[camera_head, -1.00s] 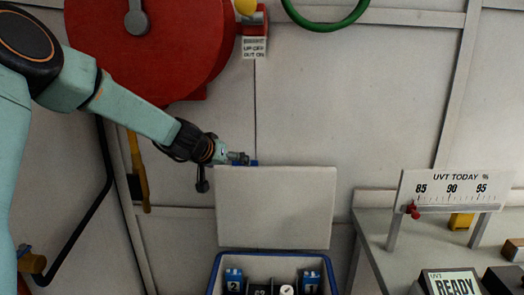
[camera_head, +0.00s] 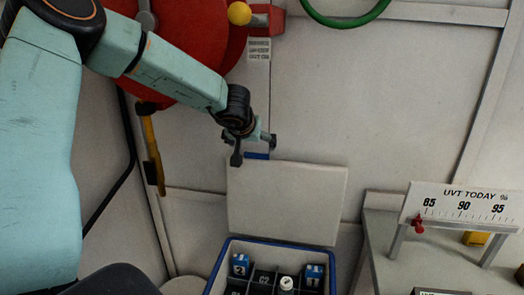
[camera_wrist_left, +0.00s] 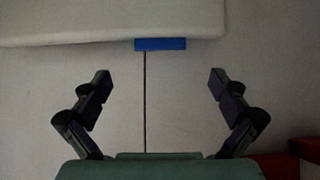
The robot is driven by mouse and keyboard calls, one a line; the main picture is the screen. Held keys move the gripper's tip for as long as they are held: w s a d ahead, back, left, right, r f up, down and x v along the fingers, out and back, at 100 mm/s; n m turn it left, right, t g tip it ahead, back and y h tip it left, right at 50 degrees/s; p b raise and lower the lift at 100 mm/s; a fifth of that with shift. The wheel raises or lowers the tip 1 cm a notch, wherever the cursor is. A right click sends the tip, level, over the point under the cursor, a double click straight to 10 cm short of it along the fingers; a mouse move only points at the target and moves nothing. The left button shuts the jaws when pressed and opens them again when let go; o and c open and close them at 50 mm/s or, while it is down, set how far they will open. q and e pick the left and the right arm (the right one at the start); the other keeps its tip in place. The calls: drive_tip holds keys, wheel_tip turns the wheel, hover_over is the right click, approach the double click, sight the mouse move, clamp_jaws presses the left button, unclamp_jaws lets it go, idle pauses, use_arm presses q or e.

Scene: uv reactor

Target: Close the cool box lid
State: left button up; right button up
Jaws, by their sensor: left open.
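The cool box (camera_head: 222,262) is a blue-rimmed box at the bottom centre of the head view. Its white lid (camera_head: 287,200) stands upright, open, at the back of the box. A blue tab (camera_head: 257,156) sits on the lid's top edge, left of its middle. The lid (camera_wrist_left: 90,20) and the blue tab (camera_wrist_left: 160,44) also show in the left wrist view. My left gripper (camera_head: 256,141) is just above the tab in the head view. My right gripper is not in view.
Dividers and several blue, black and white items (camera_head: 286,283) fill the box. A grey bench (camera_head: 400,262) with a UVT gauge sign (camera_head: 465,206) stands on the right. A red reel (camera_head: 190,50) hangs on the wall behind my left arm.

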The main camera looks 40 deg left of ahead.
sight(256, 159)
use_arm(q)
drive_tip(key=b+x, duration=0.1)
drive_tip(key=x, duration=0.6)
drive_tip(key=shift+a+f, duration=0.2)
drive_tip(key=shift+a, duration=0.05)
drive_tip(key=shift+d+r, duration=0.25)
drive_tip(key=shift+d, duration=0.15)
drive_tip(key=shift+w+a+f, duration=0.2)
drive_tip(key=shift+a+f, duration=0.15)
drive_tip(key=shift+a, duration=0.05)
drive_tip(key=c, duration=0.4)
drive_tip(key=shift+s+d+r, duration=0.15)
drive_tip(key=shift+d+r, duration=0.1)
drive_tip(key=shift+d, duration=0.05)
drive_tip(key=c, duration=0.5)
drive_tip(key=shift+a, duration=0.15)
drive_tip(key=c, duration=0.8)
